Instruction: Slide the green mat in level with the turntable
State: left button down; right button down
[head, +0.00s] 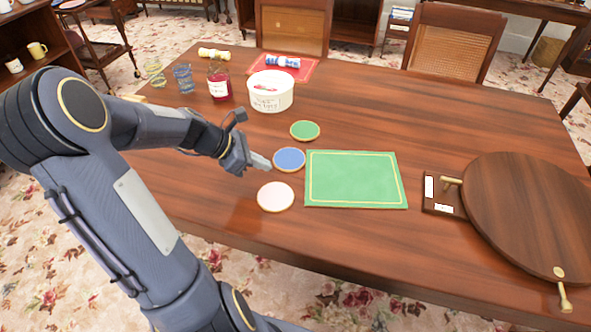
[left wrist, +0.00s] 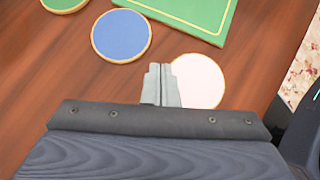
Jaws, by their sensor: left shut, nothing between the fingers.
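The green mat (head: 355,180) lies flat on the table, a rectangle with a thin yellow border. A corner of the mat (left wrist: 196,14) also shows at the top of the left wrist view. The turntable (head: 530,215) is a large round dark wooden disc to the right of the mat, with a gap between them. My left gripper (head: 262,163) is shut and empty, left of the mat and over or beside the blue coaster (head: 289,159). In the left wrist view the shut fingertips (left wrist: 161,70) are between the blue coaster and the pale pink coaster (left wrist: 199,82). My right gripper is out of view.
A white tub (head: 271,92), a red jar (head: 219,82), a blue glass (head: 184,79) and a red mat (head: 283,66) stand toward the back. A small dark box (head: 443,193) sits between mat and turntable.

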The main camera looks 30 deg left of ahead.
aim_at(313, 171)
pick_arm(q)
jog(key=b+x, duration=0.1)
jog(key=x, duration=0.5)
jog(key=shift+f, duration=0.15)
jog(key=shift+w+d+f, duration=0.15)
jog(key=shift+w+d, duration=1.4)
jog(key=shift+w, duration=0.1)
jog(key=shift+w+d+p, duration=0.7)
jog(key=shift+w+d, duration=0.35)
jog(key=shift+w, duration=0.05)
